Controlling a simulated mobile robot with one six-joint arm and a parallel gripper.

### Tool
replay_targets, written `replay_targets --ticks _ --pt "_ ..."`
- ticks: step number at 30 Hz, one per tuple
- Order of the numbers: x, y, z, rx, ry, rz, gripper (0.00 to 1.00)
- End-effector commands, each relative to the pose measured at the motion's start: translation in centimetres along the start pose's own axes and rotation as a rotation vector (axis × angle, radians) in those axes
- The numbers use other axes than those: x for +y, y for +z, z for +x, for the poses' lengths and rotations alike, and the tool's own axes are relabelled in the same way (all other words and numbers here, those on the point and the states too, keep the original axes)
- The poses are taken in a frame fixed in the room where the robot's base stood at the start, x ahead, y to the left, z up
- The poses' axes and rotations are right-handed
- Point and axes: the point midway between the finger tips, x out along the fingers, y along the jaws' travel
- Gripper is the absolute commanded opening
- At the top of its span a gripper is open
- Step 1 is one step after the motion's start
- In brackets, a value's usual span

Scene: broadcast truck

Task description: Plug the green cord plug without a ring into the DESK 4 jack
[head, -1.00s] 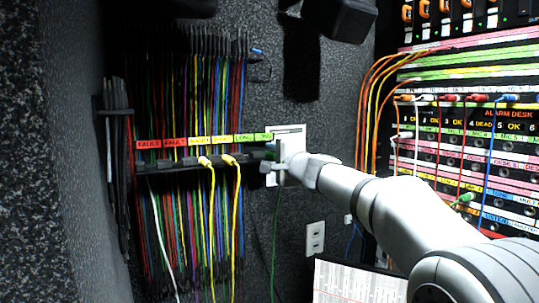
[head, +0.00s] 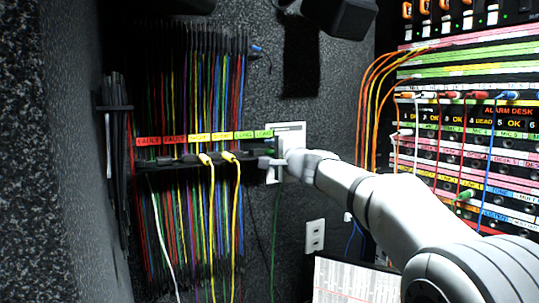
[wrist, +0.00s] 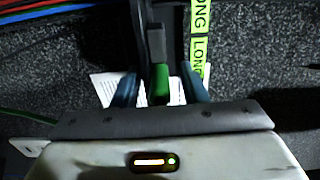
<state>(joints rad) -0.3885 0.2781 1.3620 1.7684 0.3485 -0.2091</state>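A green plug (wrist: 158,82) with a black upper part stands upright between the fingers of my gripper (wrist: 160,92) in the wrist view. Dark gaps show on both sides of it, so the fingers are apart and around it. I see no ring on its visible part. In the head view my gripper (head: 266,162) is at the right end of the cord rack (head: 180,160), by the green LONG labels (head: 254,134). A green cord (head: 275,240) hangs below it.
Two yellow plugs (head: 205,158) and a white cord (head: 163,230) sit on the rack left of my gripper. Another green plug (head: 465,196) shows at the jack panel, among orange, red, white and blue cords. A wall outlet (head: 315,236) and a paper sheet (head: 350,280) are below my arm.

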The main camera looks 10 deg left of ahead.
Motion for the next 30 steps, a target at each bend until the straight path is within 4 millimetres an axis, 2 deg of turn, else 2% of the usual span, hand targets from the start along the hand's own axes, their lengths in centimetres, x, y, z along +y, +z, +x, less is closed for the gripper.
replay_targets --ticks 29,30 --pt "0.04 -0.01 0.01 0.0 0.001 0.0 0.39" --pt "0.04 -0.01 0.01 0.0 0.001 0.0 0.36"
